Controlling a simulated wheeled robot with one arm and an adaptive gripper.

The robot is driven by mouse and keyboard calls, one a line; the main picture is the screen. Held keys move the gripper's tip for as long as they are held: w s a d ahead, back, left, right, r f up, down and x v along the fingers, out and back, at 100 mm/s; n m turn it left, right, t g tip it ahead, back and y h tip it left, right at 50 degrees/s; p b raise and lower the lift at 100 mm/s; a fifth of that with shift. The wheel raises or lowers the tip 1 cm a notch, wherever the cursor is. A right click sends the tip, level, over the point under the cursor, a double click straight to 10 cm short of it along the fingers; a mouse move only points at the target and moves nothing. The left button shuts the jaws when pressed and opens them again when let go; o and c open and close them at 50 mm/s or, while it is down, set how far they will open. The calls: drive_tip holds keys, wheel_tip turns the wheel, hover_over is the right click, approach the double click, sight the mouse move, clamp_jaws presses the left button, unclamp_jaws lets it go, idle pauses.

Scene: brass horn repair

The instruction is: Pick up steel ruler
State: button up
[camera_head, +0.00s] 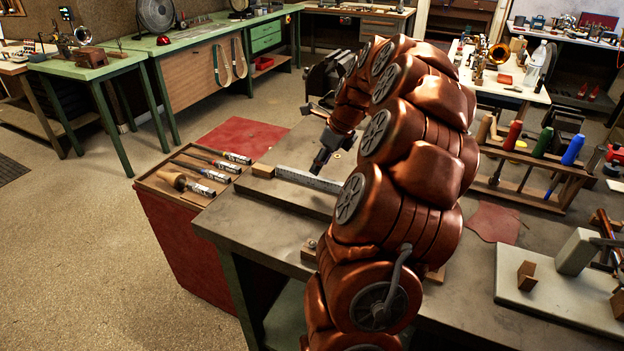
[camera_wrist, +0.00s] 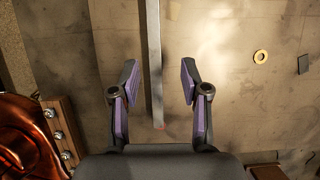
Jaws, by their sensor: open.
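A long, narrow grey steel ruler (camera_head: 308,179) lies on the grey workbench (camera_head: 250,222) in the head view, its right part hidden behind my arm. In the wrist view, a narrow grey strip that looks like the ruler (camera_wrist: 154,50) runs from the top edge down between my fingers. Its near end has a small reddish mark. My gripper (camera_head: 318,167) points down above the ruler in the head view. In the wrist view my gripper (camera_wrist: 157,75) is open, with one purple-padded finger on each side of the strip and a gap to both.
A wooden block (camera_head: 263,171) sits by the ruler's left end. Several handled tools (camera_head: 205,173) lie on the red cabinet's top to the left. A brass ring (camera_wrist: 260,57) and a dark square piece (camera_wrist: 303,64) lie right of the strip. A bolted wooden block (camera_wrist: 60,130) is at lower left.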

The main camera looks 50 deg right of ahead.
sight(313, 176)
drive_tip(key=shift+w+a+f+p, duration=0.15)
drive_tip(key=shift+a+f+p, duration=0.15)
drive_tip(key=shift+f, duration=0.2)
drive_tip(key=shift+p+x, duration=0.55)
drive_tip(key=shift+x, duration=1.35)
drive_tip(key=shift+a, duration=0.1)
clamp_jaws()
